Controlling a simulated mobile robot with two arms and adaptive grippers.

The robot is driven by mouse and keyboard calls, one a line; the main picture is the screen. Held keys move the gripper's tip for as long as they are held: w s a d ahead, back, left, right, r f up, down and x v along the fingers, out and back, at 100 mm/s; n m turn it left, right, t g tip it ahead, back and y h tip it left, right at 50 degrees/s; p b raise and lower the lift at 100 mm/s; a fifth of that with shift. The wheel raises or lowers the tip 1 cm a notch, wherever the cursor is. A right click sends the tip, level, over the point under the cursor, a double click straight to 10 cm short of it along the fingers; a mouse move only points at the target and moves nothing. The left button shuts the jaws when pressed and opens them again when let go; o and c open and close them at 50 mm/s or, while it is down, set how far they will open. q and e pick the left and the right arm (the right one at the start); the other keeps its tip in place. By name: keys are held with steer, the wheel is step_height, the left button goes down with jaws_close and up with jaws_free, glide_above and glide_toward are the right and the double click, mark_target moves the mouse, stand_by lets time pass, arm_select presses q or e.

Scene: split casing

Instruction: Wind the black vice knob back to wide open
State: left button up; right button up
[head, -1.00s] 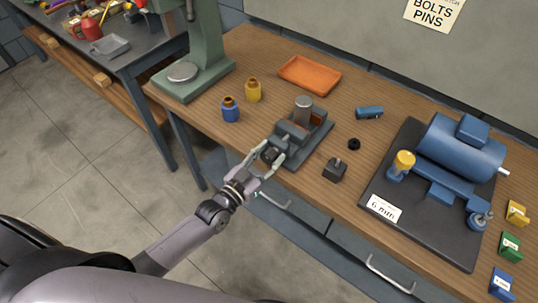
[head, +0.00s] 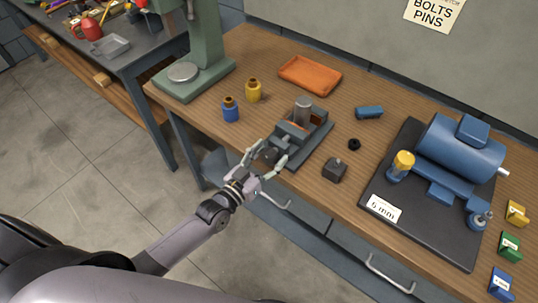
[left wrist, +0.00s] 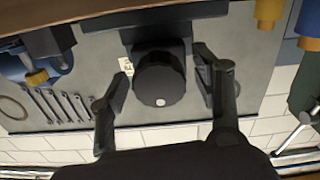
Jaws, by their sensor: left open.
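The grey vice (head: 313,150) stands near the front edge of the wooden bench, with a grey metal cylinder (head: 303,109) upright at its jaws. I cannot tell whether the jaws touch the cylinder. The black vice knob (head: 269,154) is at the vice's front end and shows large in the left wrist view (left wrist: 160,80). My left gripper (head: 266,158) is open, with one finger on each side of the knob. The wrist view shows gaps between the knob and both fingers (left wrist: 162,75). My right gripper is not in view.
A blue bottle (head: 231,110) and a yellow bottle (head: 253,91) stand left of the vice. A dark block (head: 335,170) and a black ring (head: 354,144) lie right of it. An orange tray (head: 310,75) is behind. A blue motor (head: 460,147) stands on a dark board at right.

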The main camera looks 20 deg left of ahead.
arm_select(q)
steer(key=v, duration=1.2)
stand_by(0.7)
steer(key=s+a+f+g+y, duration=0.2)
steer(key=s+f+g, duration=0.1)
steer(key=f, duration=0.8)
steer(key=s+a+f+g+y+b, duration=0.15)
steer(key=s+f, duration=0.25)
steer(key=f, duration=0.6)
steer(key=s+a+f+g+y, duration=0.1)
steer(key=s+a+f+g, duration=0.25)
steer(key=f, duration=0.75)
steer(key=s+d+f+g+y, duration=0.1)
steer(key=s+f+g, duration=0.3)
steer(key=s+f, duration=0.3)
steer(key=s+d+f+g, duration=0.1)
steer(key=s+f+g, duration=0.3)
steer(key=s, duration=1)
step_height(320, 180, down, 3)
steer(key=shift+s+d+f+y, duration=0.2)
steer(key=shift+s+d+y, duration=0.05)
steer(key=shift+y, duration=0.1)
